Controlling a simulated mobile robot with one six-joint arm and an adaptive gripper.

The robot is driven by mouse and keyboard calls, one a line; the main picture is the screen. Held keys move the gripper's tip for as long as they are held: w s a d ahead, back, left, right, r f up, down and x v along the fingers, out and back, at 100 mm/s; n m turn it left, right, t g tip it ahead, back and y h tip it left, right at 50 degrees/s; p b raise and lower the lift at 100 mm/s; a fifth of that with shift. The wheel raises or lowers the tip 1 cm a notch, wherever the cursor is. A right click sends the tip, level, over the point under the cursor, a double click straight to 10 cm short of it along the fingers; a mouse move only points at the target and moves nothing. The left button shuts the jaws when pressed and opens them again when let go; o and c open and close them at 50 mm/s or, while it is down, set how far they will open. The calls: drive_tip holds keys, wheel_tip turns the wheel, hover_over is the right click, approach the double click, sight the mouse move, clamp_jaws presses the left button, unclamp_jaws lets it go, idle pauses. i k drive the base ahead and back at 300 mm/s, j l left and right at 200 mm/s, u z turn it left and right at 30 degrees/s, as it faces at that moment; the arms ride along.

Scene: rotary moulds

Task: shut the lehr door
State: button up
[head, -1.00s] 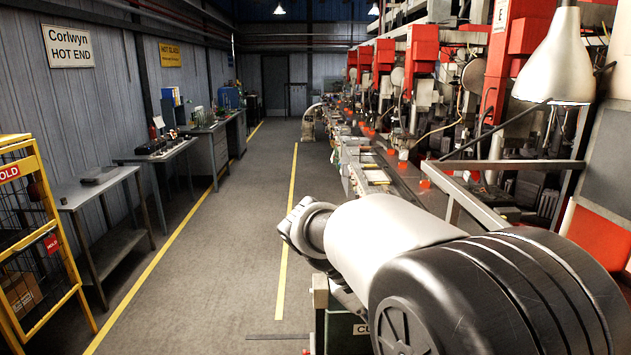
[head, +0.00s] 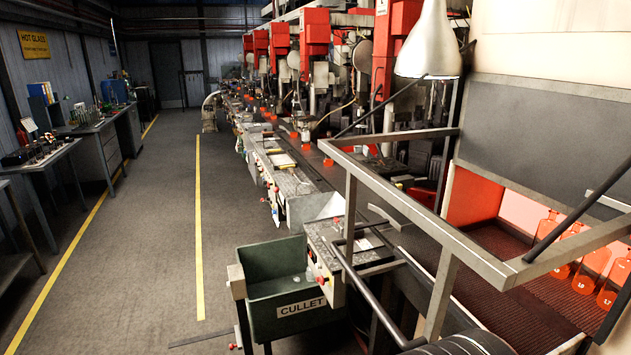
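The lehr opening is at the right of the head view, with a glowing orange-red interior and a dark red ribbed belt (head: 505,285). Several orange bottles (head: 592,268) stand inside it, some with numbers on them. A wide dark grey panel (head: 545,135), seemingly the lehr door, sits above the opening, which shows uncovered below it. The panel's right side is cut off by the frame edge. My gripper is not in view; only a dark rounded part of my arm shows at the bottom edge.
A grey metal frame (head: 440,238) and a dark slanted bar stand in front of the opening. A green cullet bin (head: 278,283) and the machine line are left of it. A white lamp (head: 430,45) hangs above. The aisle floor (head: 150,250) is clear.

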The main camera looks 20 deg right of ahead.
sight(551, 143)
drive_tip(key=z, duration=1.4)
drive_tip(key=l+z, duration=0.15)
drive_tip(key=z, duration=0.2)
